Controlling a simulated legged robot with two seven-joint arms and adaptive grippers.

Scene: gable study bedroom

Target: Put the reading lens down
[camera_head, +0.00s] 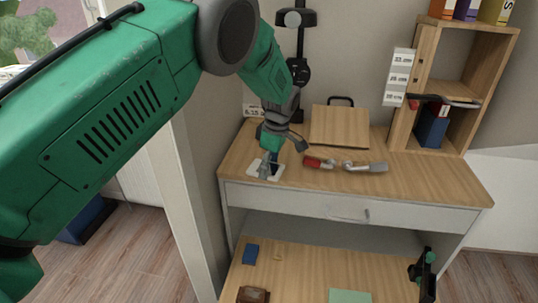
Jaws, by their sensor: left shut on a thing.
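My left gripper (268,163) reaches down to the left part of the wooden desk top (420,180). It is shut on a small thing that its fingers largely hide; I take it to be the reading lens. A pale, flat, squarish piece (253,169) shows around and under the fingertips, at or close to the desk top. I cannot tell whether it is part of the lens or lies under it. My right gripper does not show.
A red-ended item (318,162) and a grey item (366,167) lie right of the gripper. Behind are a wooden board (340,127), a black lamp (298,70) and a shelf unit (428,60). A lower surface (300,275) holds small items and a black-green clamp-like thing (425,275).

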